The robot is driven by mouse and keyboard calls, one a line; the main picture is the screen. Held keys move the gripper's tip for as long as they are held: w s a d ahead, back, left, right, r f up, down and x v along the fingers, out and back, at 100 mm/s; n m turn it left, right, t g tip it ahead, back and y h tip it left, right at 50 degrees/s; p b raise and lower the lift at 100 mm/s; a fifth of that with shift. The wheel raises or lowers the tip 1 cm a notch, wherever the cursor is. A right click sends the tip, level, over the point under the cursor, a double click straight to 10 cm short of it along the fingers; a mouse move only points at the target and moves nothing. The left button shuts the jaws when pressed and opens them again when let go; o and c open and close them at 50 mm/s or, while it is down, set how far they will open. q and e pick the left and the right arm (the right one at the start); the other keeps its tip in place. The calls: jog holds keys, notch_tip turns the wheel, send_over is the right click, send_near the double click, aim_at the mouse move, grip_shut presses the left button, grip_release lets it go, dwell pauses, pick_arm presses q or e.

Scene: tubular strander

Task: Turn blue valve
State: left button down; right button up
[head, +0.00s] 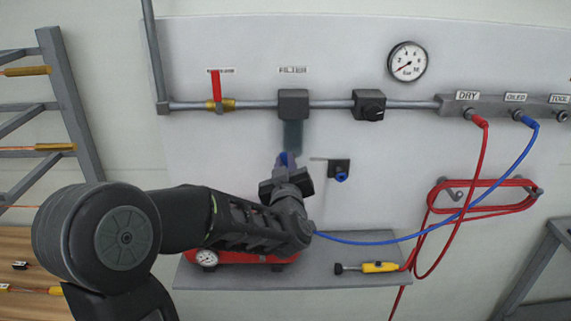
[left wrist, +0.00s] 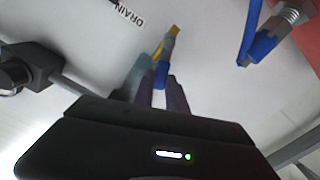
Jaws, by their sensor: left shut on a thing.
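The blue valve (head: 285,158) sits below the filter on the wall panel, partly hidden by my left gripper (head: 283,172). In the left wrist view the blue valve handle (left wrist: 162,73) is between the two finger tips (left wrist: 161,84), with a brass piece (left wrist: 174,32) beyond it. My left gripper is shut on the blue handle. A DRAIN label (left wrist: 127,16) is on the panel beside it. My right gripper is not in view.
Above is the filter (head: 292,104) on a grey pipe with a red-handled valve (head: 216,90). A black bracket with a blue fitting (head: 341,176) is close on the right. A shelf (head: 320,271) below holds a yellow tool (head: 380,267). Red and blue hoses hang right.

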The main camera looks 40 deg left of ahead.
pick_arm(q)
notch_tip(320, 180, down, 5)
jog(key=s+a+n+b, duration=0.2)
jog(key=n+b, duration=1.1)
jog(key=b, duration=0.7)
jog(key=shift+a+n, duration=0.35)
jog(key=shift+n, duration=0.05)
jog(key=c, duration=1.3)
grip_release()
jog(key=shift+f, duration=0.1)
jog(key=shift+c, duration=0.2)
